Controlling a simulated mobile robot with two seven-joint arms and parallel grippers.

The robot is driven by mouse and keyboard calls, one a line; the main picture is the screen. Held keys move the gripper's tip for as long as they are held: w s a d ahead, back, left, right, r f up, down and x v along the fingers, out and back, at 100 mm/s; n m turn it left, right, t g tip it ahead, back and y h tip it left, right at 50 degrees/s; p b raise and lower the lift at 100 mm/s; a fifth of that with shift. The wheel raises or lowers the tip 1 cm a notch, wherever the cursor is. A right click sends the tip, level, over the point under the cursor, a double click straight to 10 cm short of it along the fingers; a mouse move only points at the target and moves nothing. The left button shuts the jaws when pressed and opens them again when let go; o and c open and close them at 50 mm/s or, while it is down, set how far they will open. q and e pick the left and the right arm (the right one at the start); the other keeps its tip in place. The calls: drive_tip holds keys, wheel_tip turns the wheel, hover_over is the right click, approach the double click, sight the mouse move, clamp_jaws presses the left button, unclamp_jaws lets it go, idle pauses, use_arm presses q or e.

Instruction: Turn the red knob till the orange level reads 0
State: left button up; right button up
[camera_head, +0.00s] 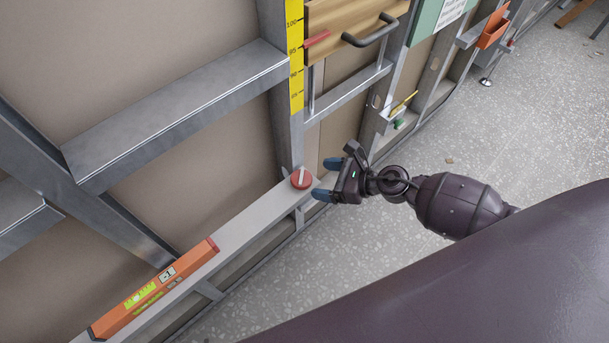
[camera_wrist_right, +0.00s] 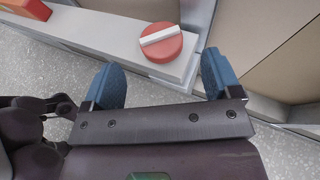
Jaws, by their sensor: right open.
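The red knob (camera_head: 301,179) is a round disc with a white bar across its top. It sits at the far end of a pale metal beam (camera_head: 235,230), beside the upright post. The orange level (camera_head: 155,290) lies on the same beam at lower left, with a yellow-green vial and a small display that seems to show -1. My right gripper (camera_head: 325,179) is open and empty just right of the knob. In the right wrist view the knob (camera_wrist_right: 161,42) lies ahead, between the lines of the two blue fingertips (camera_wrist_right: 163,80) and apart from them. My left gripper is not in view.
A yellow scale strip (camera_head: 295,55) runs up the post above the knob. A wooden drawer front (camera_head: 350,25) with a dark handle is at the top. A metal ledge (camera_head: 180,110) sticks out at upper left. The speckled floor right of the frame is largely clear.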

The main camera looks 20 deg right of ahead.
sight(307, 177)
drive_tip(key=x, duration=0.5)
drive_tip(key=shift+w+a+f, duration=0.2)
drive_tip(key=shift+w+a, duration=0.2)
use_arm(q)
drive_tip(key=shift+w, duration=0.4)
use_arm(e)
drive_tip(key=shift+c, duration=0.3)
